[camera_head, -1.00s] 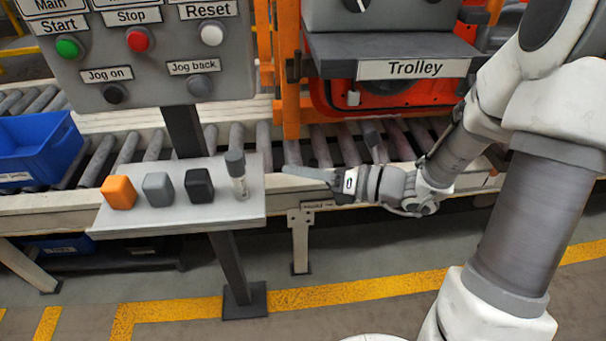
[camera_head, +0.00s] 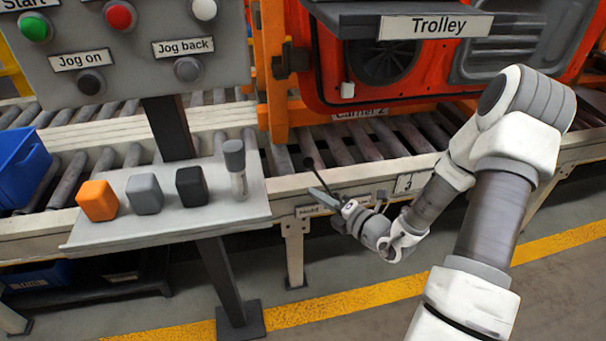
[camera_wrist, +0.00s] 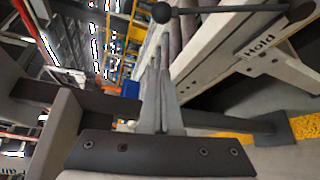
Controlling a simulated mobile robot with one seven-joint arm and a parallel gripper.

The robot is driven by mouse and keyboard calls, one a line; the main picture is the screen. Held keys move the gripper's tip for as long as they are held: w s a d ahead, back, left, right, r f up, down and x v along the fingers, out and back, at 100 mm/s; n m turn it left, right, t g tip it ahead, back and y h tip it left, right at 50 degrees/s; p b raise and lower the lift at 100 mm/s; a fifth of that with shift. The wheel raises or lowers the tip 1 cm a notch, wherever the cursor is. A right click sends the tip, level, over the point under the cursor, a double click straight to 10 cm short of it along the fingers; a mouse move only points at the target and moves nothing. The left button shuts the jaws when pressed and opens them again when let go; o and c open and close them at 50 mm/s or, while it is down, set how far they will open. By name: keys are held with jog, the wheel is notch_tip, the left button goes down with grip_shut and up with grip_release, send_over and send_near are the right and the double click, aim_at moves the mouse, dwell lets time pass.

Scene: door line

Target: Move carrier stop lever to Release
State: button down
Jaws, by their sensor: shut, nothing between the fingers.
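The carrier stop lever (camera_head: 310,165) is a thin dark rod with a black ball knob, standing tilted up and left at the conveyor's front rail. In the wrist view its ball knob (camera_wrist: 161,12) is at the top, with the rod running right to a dark round end. A "Hold" label (camera_wrist: 260,46) is on the rail there. My gripper (camera_head: 318,194) is shut and empty, just below and beside the lever in the head view. In the wrist view its closed fingers (camera_wrist: 161,92) point up toward the knob, apart from it. No Release label is readable.
A shelf (camera_head: 165,222) left of my gripper holds orange, grey and black blocks and a grey-capped cylinder (camera_head: 236,168). A button panel (camera_head: 130,45) stands above it.

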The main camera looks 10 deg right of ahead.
aim_at(309, 165)
jog(key=b+x, duration=0.3)
jog(key=x, duration=0.7)
jog(key=shift+w+d+r+b, duration=0.15)
jog(key=shift+d+b, duration=0.05)
jog(key=shift+d, duration=0.4)
jog(key=shift+w+d+r+b, duration=0.15)
jog(key=shift+d+r+b, duration=0.05)
jog(key=shift+d, duration=0.45)
jog(key=shift+w+d+r+b, duration=0.1)
jog(key=shift+d+r+b, duration=0.1)
jog(key=shift+d, duration=0.4)
jog(key=shift+d+r+m+p, duration=0.3)
jog(key=shift+d+r+p, duration=0.1)
jog(key=shift+d+p, duration=0.3)
jog(key=shift+d+r+m+p, duration=0.35)
jog(key=shift+d+p, duration=0.1)
jog(key=shift+p, duration=0.35)
jog(key=d+m+t+y+p, duration=0.1)
jog(key=d+m+t+p, duration=0.3)
jog(key=d, duration=1.3)
jog(key=shift+d+m+t+p, duration=0.3)
jog(key=shift+d+m+t, duration=0.1)
jog(key=shift+m, duration=1.85)
